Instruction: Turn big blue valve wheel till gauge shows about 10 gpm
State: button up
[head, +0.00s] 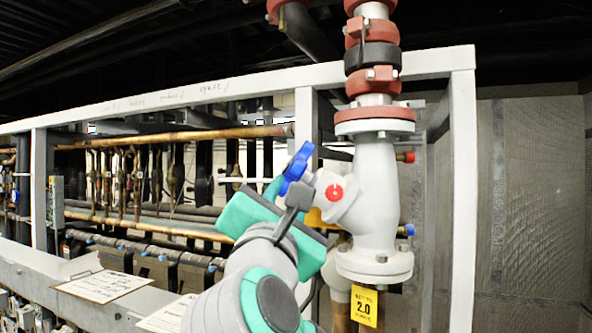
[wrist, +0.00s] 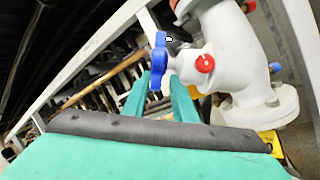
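The blue valve wheel (head: 299,164) is seen nearly edge-on at the left side of the white valve body (head: 375,200). In the wrist view the wheel (wrist: 158,62) stands just beyond the fingertips, roughly in line with the gap between them. My gripper (wrist: 162,82) has its two green fingers apart, with nothing visibly held between them. In the head view my gripper (head: 283,196) is close below the wheel, its body partly hiding the valve's lower left. I cannot tell whether a finger touches the wheel. No gauge face is readable.
A red round cap (head: 334,192) sits beside the wheel. A yellow tag reading 2.0 (head: 364,306) hangs below the valve's lower flange. A white frame post (head: 462,200) stands right of the valve. Copper pipes (head: 180,135) and papers (head: 104,286) are at left.

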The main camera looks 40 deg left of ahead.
jog(key=x, duration=1)
jog(key=shift+w+r, duration=0.25)
jog(key=shift+r, duration=0.25)
jog(key=shift+s+a, duration=0.1)
grip_shut()
